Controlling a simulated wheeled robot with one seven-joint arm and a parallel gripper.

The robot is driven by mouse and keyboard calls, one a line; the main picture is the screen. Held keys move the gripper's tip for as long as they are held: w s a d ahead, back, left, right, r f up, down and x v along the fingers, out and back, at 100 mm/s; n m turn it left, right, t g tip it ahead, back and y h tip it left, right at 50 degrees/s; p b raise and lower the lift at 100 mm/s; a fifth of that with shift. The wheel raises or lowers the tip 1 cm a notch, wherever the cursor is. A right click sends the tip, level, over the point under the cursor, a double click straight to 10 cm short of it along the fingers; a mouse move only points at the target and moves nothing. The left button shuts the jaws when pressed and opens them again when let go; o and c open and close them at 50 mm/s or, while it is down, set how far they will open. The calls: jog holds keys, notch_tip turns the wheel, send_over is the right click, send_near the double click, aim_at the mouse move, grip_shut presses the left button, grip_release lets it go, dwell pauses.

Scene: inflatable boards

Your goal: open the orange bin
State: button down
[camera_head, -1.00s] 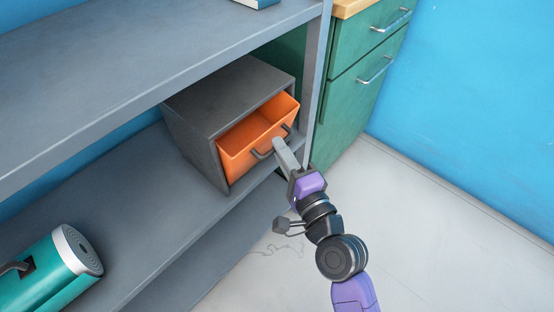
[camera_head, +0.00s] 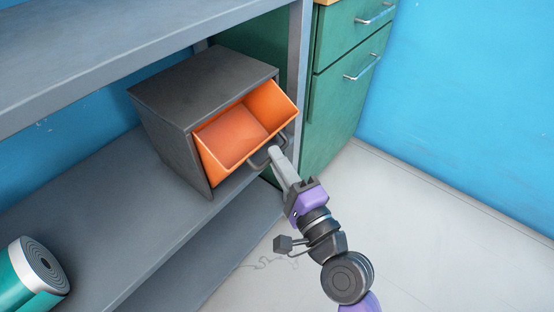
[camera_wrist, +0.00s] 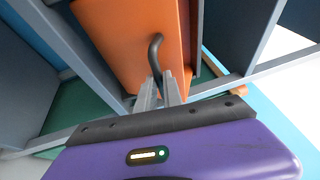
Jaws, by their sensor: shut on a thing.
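The orange bin (camera_head: 232,138) is tilted forward out of its dark grey housing (camera_head: 190,85), and its empty inside shows from above. A dark curved handle (camera_head: 262,157) runs across its front. My gripper (camera_head: 274,152) is shut on the handle at its right part. In the wrist view the fingertips (camera_wrist: 159,78) close around the handle (camera_wrist: 154,48), with the orange front (camera_wrist: 125,35) just behind it.
The housing stands on a grey shelf (camera_head: 105,215) between uprights, with another shelf board (camera_head: 100,60) above. A teal roll (camera_head: 35,275) lies at the lower left. Green drawers (camera_head: 345,85) stand to the right. The pale floor (camera_head: 430,230) at right is clear.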

jog(key=shift+f, duration=0.5)
jog(key=c, duration=1.5)
grip_release()
jog(key=shift+r, duration=0.2)
jog(key=v, duration=0.7)
jog(key=shift+s+d+b, duration=0.15)
jog(key=shift+s+b, duration=0.2)
jog(key=shift+b, duration=0.1)
